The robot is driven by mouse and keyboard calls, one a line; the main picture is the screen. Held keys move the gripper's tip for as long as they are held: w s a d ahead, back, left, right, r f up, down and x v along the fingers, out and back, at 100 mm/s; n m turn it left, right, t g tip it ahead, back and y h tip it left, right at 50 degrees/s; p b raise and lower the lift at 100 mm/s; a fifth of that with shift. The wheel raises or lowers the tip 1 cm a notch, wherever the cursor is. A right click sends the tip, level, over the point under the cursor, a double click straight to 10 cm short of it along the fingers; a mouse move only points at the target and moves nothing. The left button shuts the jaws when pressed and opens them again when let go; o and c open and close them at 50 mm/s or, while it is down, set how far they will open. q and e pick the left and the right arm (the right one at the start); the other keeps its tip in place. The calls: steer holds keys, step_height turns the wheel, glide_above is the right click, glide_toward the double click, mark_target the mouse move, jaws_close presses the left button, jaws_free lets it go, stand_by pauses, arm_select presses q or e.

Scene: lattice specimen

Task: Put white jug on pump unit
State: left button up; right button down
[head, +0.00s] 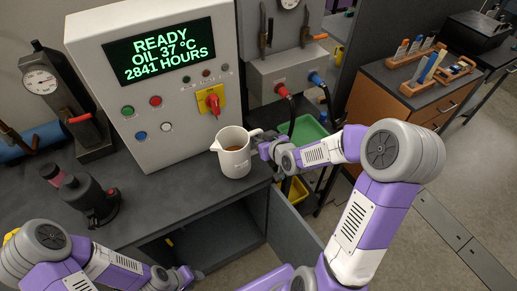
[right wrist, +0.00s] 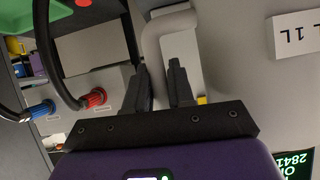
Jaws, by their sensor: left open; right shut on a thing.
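The white jug (head: 234,160), with brown liquid inside, is upright at the front right edge of the dark counter. I cannot tell whether its base touches the counter. My right gripper (head: 266,148) is shut on the jug's handle from the right. In the right wrist view the handle (right wrist: 157,45) runs between the fingers (right wrist: 160,88), and the jug wall (right wrist: 235,65) fills the right side. My left gripper (head: 188,275) is open and empty, low in front of the counter. No label names the pump unit; a grey cabinet (head: 150,110) with an oil and hours display stands behind the jug.
The counter (head: 150,205) holds a black device (head: 92,200) and a dial gauge stand (head: 55,95) at left. An open cabinet door (head: 290,225) hangs below. Hoses join red and blue connectors (head: 282,88). A green tray (head: 303,131) lies right of the jug.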

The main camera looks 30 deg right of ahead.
steer(key=shift+f+b, duration=0.35)
steer(key=shift+f, duration=1.55)
steer(key=shift+r, duration=0.1)
steer(key=c, duration=1)
jaws_free()
steer(key=shift+f, duration=0.2)
steer(key=shift+o, duration=0.2)
